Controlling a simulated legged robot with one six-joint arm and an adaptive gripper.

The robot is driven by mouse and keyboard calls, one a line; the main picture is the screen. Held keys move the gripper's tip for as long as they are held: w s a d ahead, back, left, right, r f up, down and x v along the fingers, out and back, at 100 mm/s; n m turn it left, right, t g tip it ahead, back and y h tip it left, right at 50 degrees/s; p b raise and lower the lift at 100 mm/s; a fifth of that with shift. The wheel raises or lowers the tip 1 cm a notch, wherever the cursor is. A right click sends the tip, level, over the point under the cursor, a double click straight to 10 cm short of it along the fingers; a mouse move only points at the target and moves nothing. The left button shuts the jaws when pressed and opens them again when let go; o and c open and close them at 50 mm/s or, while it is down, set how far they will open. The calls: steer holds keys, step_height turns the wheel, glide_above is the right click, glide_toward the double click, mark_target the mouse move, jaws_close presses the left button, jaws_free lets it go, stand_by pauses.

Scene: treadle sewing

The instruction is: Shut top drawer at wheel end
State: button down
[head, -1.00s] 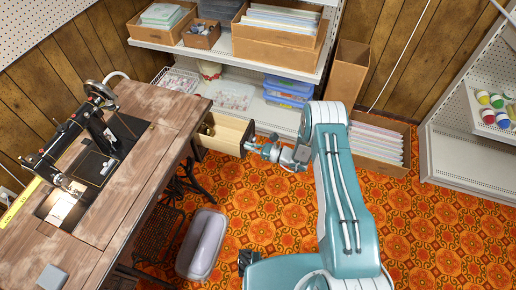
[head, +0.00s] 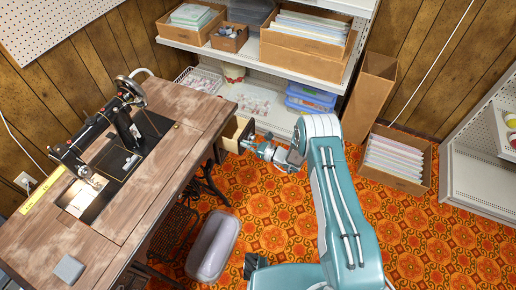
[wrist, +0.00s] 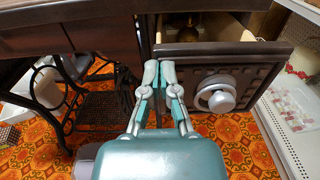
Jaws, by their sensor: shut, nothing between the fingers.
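The top drawer (head: 235,130) at the wheel end of the sewing table (head: 190,115) stands partly open, its pale inside showing beyond the tabletop edge. In the wrist view its dark panelled front (wrist: 262,72) carries a round silver knob (wrist: 217,95). My gripper (wrist: 160,72) is shut and empty, with its fingertips at the left part of the drawer front, left of the knob. It also shows in the head view (head: 250,144) at the drawer front. I cannot tell exactly whether the tips touch. The sewing machine's wheel (head: 131,90) is above, at this end of the table.
A grey bin (head: 213,246) stands on the orange patterned floor (head: 275,215) below the table. A white shelf (head: 262,108) with blue boxes (head: 310,97) is behind the drawer. A carton of folders (head: 397,160) stands at right. Open floor lies between.

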glide_above(231, 150)
steer(key=shift+w+d+r, duration=0.1)
steer(key=shift+w+d, duration=0.1)
steer(key=shift+w, duration=0.15)
steer(key=shift+w+a, duration=0.1)
steer(key=shift+a, duration=0.35)
steer(key=shift+d, duration=0.3)
